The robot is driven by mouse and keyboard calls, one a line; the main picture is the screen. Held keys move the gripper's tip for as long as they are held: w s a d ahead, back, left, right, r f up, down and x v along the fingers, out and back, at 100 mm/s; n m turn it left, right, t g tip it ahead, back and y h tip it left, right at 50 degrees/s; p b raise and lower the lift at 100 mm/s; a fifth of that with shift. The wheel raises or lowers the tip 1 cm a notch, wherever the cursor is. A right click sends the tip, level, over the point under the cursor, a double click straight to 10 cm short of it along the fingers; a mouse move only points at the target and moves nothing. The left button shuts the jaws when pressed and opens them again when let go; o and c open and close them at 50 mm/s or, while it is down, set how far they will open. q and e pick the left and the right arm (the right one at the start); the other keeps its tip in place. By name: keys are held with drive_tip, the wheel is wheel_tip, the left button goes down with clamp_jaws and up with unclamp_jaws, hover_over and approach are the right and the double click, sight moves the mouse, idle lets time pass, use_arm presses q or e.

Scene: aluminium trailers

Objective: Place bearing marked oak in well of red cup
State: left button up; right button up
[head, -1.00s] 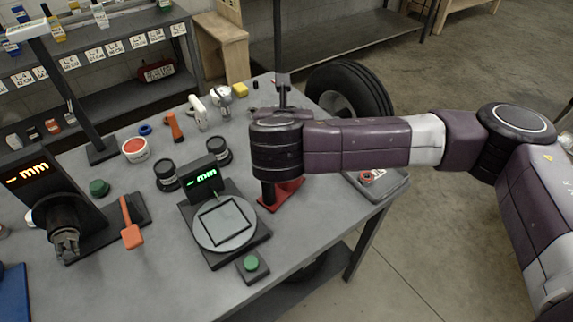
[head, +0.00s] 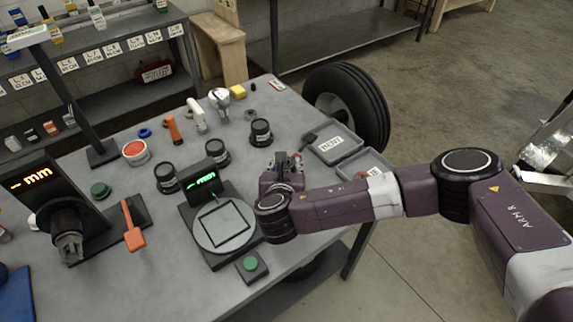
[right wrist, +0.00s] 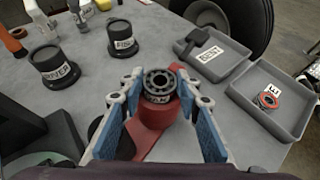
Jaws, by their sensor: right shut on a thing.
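My right gripper (head: 284,164) points down at the right part of the table; in the right wrist view its blue-padded fingers (right wrist: 160,95) are shut on a dark ring bearing (right wrist: 158,84). The bearing's label is too small to read. The red cup (right wrist: 157,115) is directly below the bearing, with its flat red base on the table. I cannot tell whether the bearing is above the cup or touching its well. In the head view the arm mostly hides the cup. My left gripper is not in view.
Black labelled cups stand left of the red cup, one (right wrist: 55,66) and another (right wrist: 121,38). A grey tray marked BENT (head: 333,143) and a second tray (right wrist: 273,119) with a red-ringed bearing lie right. A display scale (head: 224,225) is close on the left.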

drive_tip(key=shift+s+f+b, duration=0.15)
drive_tip(key=shift+s+f, duration=0.15)
drive_tip(key=shift+f, duration=0.25)
drive_tip(key=shift+s+f+b, duration=0.15)
drive_tip(key=shift+s+f, duration=0.1)
drive_tip(key=shift+f, duration=0.25)
drive_tip(key=o, duration=0.9)
drive_tip(key=shift+c, duration=0.2)
drive_tip(key=o, duration=0.4)
drive_tip(key=shift+w+f, duration=0.1)
drive_tip(key=shift+c, duration=0.2)
drive_tip(key=shift+r, duration=0.2)
drive_tip(key=r+v, duration=0.1)
drive_tip(key=v, duration=1.1)
drive_tip(key=shift+w+r+b, duration=0.2)
drive_tip(key=shift+w+b, duration=0.2)
drive_tip(key=shift+b, duration=0.05)
